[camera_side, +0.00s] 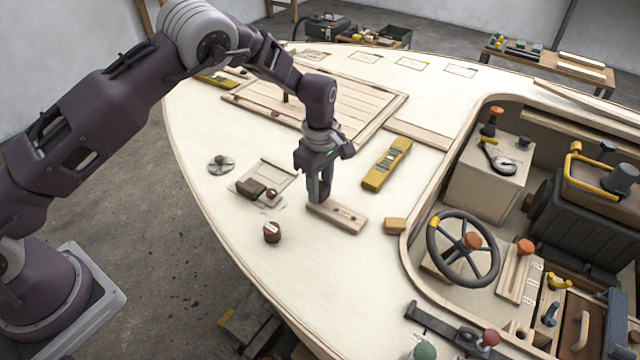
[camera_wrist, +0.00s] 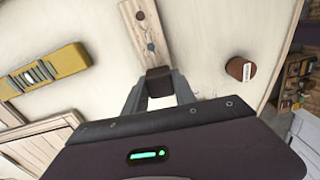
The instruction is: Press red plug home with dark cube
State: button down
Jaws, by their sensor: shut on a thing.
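My gripper (camera_side: 318,196) points down at the left end of a pale wooden strip (camera_side: 350,222). It is shut on a dark cube, which shows between the fingertips in the wrist view (camera_wrist: 158,82). The cube is over or on the strip's end; I cannot tell if it touches. The strip (camera_wrist: 132,12) has two dark round spots along its bare part in the wrist view. No clearly red plug shows in the strip; anything under the cube is hidden. A reddish-brown cylinder with a white label (camera_side: 272,233) stands apart on the deck, also in the wrist view (camera_wrist: 240,69).
A yellow level (camera_side: 387,164) and a small tan block (camera_side: 395,226) lie right of the gripper. A small panel (camera_side: 278,176) with a dark brown block (camera_side: 250,188) and a round metal fitting (camera_side: 221,164) are left. The cockpit with steering wheel (camera_side: 463,249) opens at right.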

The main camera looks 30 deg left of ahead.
jog(key=shift+f, duration=0.9)
dwell(1.1)
jog(key=shift+r, duration=2.3)
